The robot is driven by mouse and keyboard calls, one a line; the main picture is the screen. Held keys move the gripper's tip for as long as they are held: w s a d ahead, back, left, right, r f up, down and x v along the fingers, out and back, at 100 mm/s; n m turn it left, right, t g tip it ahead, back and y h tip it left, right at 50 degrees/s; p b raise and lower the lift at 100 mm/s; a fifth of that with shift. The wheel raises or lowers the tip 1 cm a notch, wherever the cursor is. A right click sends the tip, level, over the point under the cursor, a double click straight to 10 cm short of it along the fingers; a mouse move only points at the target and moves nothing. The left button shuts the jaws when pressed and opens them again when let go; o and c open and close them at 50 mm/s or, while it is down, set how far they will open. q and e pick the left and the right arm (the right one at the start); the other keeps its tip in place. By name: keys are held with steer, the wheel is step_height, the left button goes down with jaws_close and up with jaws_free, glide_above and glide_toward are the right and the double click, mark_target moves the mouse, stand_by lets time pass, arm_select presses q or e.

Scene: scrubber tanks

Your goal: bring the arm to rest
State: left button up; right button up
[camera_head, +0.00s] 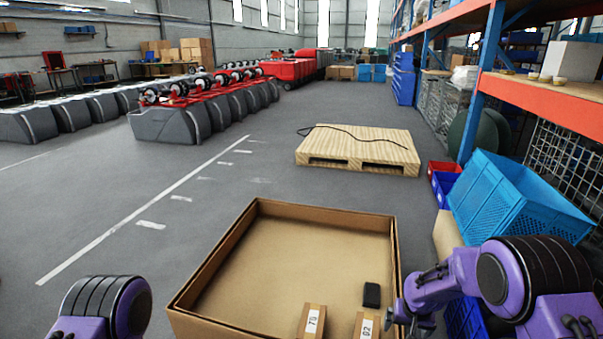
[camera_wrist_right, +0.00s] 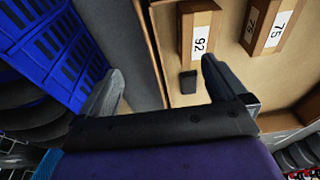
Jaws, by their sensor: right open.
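My right gripper (camera_head: 405,312) is at the right side of a large open cardboard box (camera_head: 305,245) in the head view. In the right wrist view, its two fingers (camera_wrist_right: 162,70) are spread apart with nothing between them, above the box's edge. My left arm shows only a purple and black joint at the lower left; its gripper is out of the picture. Inside the box are a carton labelled 75 (camera_head: 312,320), a carton labelled 92 (camera_head: 367,325) and a small black item (camera_head: 372,294). These also show in the right wrist view, apart from the fingers.
A light blue crate (camera_head: 505,198) and a small red bin (camera_head: 442,172) stand right of the box, by an orange and blue rack (camera_head: 545,92). Dark blue crates (camera_wrist_right: 50,45) lie close to the right gripper. A wooden pallet (camera_head: 358,150) lies ahead. Floor is clear left.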

steer(key=s+f+m+t+h+b, duration=0.2)
steer(key=s+f+m+t+b, duration=0.15)
steer(key=s+f, duration=0.8)
steer(key=s+d+f+g+b, duration=0.1)
steer(key=s+f+b, duration=0.3)
steer(key=s, duration=0.9)
steer(key=s+f+g+b, duration=0.2)
steer(key=s+f+b, duration=0.15)
steer(key=s, duration=0.85)
step_height(320, 180, up, 37)
steer(key=h+p, duration=0.1)
steer(key=p, duration=3.6)
steer(key=shift+w+d+f, duration=0.2)
steer(key=shift+d, duration=0.15)
